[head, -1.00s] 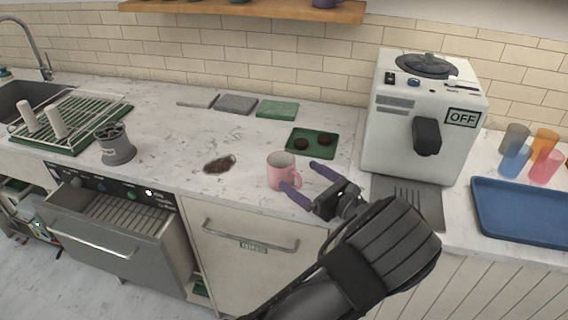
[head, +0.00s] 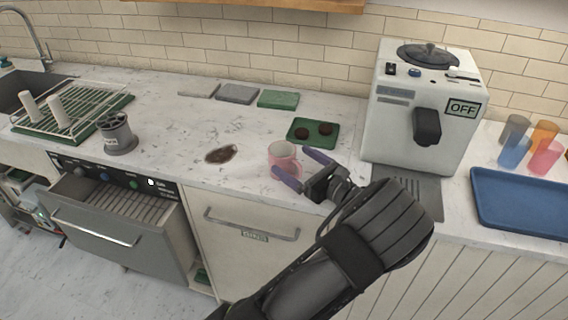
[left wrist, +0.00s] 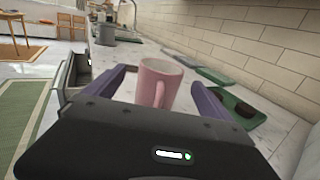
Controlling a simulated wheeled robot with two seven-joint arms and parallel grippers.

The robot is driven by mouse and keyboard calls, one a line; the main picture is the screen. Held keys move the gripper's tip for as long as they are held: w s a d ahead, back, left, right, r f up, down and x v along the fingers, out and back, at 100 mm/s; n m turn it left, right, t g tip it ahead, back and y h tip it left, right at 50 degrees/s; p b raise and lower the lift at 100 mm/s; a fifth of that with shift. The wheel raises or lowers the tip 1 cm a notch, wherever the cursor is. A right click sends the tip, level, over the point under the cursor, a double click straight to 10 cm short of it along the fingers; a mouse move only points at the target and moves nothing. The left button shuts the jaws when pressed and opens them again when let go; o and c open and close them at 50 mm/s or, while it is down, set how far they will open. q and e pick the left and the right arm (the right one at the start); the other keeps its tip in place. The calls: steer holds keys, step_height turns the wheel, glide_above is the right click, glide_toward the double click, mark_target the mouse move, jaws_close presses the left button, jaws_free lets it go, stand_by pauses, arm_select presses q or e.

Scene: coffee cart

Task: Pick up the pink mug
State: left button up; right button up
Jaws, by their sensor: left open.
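The pink mug (head: 283,157) stands upright on the white counter near its front edge, to the left of the coffee machine. It also shows in the left wrist view (left wrist: 158,84), with its handle turned toward my gripper. My left gripper (head: 303,168) is open, with its two purple fingers reaching to either side of the mug. In the left wrist view the mug is between and slightly beyond the fingertips (left wrist: 160,80). I cannot tell whether the fingers touch it. My right gripper is not in view.
A green tray (head: 299,141) with dark round items lies behind the mug. A brown spill (head: 220,154) lies to its left. The white coffee machine (head: 400,130), marked OFF, and a blue tray (head: 490,205) stand to the right. An open drawer (head: 105,240) juts out at left.

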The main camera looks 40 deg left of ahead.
arm_select(q)
steer(key=a, duration=0.2)
steer(key=w+a+p, duration=0.1)
steer(key=a, duration=0.1)
steer(key=shift+a+r, duration=0.1)
steer(key=shift+a, duration=0.25)
steer(key=shift+c, duration=0.3)
steer(key=c, duration=1.8)
steer(key=shift+o, duration=0.2)
steer(key=shift+r, duration=0.1)
step_height(320, 180, up, 10)
steer(key=shift+b, duration=0.35)
steer(key=shift+d, duration=0.1)
